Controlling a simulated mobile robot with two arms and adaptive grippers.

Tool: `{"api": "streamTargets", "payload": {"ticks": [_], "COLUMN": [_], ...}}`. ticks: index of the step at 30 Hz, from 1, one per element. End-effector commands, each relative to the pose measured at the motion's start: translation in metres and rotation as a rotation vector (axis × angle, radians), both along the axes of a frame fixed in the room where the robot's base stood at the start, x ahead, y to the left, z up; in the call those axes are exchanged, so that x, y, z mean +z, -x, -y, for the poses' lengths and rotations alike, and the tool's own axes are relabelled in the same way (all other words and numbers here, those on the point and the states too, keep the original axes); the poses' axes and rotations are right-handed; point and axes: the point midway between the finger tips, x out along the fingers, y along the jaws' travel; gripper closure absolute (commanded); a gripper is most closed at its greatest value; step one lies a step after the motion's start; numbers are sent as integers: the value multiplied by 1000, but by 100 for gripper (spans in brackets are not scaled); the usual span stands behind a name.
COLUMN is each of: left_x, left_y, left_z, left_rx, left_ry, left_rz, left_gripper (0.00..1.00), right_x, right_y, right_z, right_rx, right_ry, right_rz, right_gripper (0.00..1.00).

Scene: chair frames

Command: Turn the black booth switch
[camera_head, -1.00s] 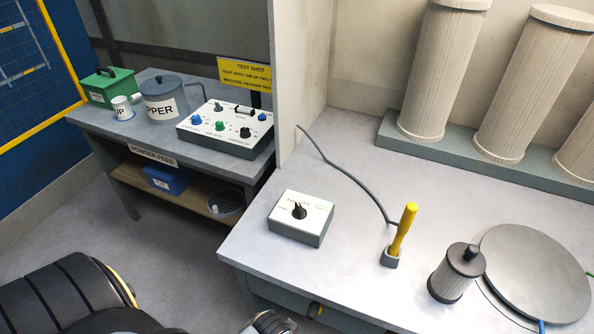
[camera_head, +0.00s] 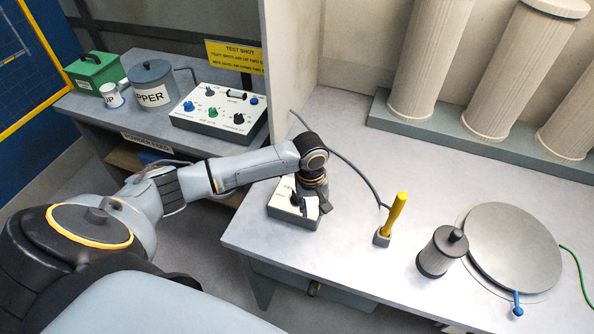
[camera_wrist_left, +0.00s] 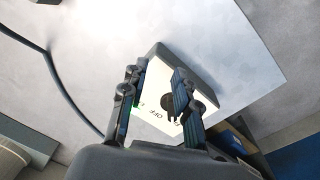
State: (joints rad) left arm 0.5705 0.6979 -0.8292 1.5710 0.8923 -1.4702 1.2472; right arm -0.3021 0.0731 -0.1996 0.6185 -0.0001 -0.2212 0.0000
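The switch box (camera_head: 282,200), grey with a white face, stands near the front left corner of the table. Its black knob (camera_wrist_left: 169,104) shows in the left wrist view, partly behind a finger; my gripper hides it in the head view. My left gripper (camera_head: 314,203) hangs over the box, pointing down. In the left wrist view its two fingers (camera_wrist_left: 158,78) are apart with nothing held, and the knob lies behind and between them. I cannot tell whether a finger touches the box. My right gripper is in neither view.
A yellow-handled tool (camera_head: 395,212) stands upright in a small holder right of the box, with a dark cable (camera_head: 350,165) behind. A lidded canister (camera_head: 440,252) and round grey plate (camera_head: 513,248) are further right. A panel with several knobs (camera_head: 218,112) sits on the left bench.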

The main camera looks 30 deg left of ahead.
Motion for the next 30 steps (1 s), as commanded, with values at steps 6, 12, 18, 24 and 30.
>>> {"api": "streamTargets", "payload": {"ticks": [6,12,18,24,30], "left_x": [46,51,37,14,-7], "left_y": [-29,-32,-32,-33,-32], "left_z": [-62,-74,-74,-73,-73], "left_rx": [304,379,376,373,374], "left_ry": [-46,-50,-49,-50,-49], "left_rz": [-43,-55,-54,-52,-55], "left_gripper": [70,70,70,70,70], "right_x": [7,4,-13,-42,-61], "right_y": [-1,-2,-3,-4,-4], "right_z": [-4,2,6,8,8], "right_rx": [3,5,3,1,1], "right_ry": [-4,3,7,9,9], "right_rz": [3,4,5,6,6], "right_gripper": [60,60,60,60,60]}}
